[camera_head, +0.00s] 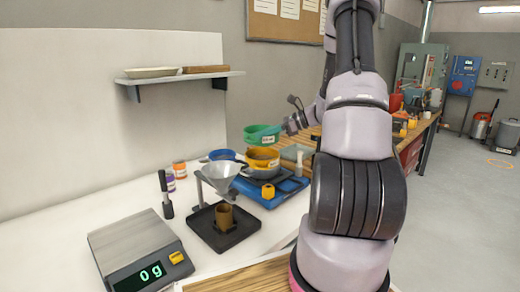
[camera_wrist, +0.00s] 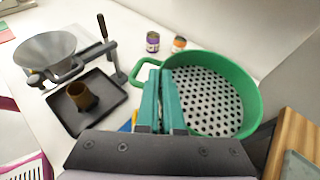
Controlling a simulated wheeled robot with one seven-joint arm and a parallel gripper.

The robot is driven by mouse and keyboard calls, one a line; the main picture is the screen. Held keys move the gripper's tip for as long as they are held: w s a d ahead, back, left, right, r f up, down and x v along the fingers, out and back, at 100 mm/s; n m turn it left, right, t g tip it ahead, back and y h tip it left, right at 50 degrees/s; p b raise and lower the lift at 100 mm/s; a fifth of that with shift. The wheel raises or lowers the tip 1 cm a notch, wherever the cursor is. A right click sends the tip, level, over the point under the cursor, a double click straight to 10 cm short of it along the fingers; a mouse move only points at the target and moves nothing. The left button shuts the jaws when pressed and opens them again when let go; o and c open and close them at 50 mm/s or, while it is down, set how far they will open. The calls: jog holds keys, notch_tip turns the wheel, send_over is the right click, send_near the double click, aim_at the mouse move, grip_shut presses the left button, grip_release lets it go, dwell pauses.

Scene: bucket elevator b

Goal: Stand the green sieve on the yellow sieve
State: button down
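The green sieve (camera_head: 262,134) is round, with a perforated bottom and a loop handle. It is raised in the air, and in the wrist view (camera_wrist: 236,88) it fills the right of centre. My gripper (camera_wrist: 164,80) has its two teal fingers close together at the sieve's near wall, beside the handle, and appears shut on it. The yellow sieve (camera_head: 263,158) sits below on a grey pan at the blue shaker (camera_head: 289,188). In the head view the green sieve is above it with a small gap. The yellow sieve is hidden in the wrist view.
A funnel (camera_head: 221,172) on a stand with a brown cup (camera_head: 224,215) on a black tray is in front of the sieves. A scale (camera_head: 140,255) reads 0 g at the front left. A blue bowl-like item (camera_head: 221,155) and small jars (camera_head: 179,169) stand at the back.

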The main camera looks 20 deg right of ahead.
aim_at(264, 145)
jog(key=shift+f, duration=2.4)
jog(key=shift+f, duration=0.1)
jog(key=shift+f, duration=0.15)
jog(key=c, duration=1)
grip_release()
jog(key=shift+c, duration=0.2)
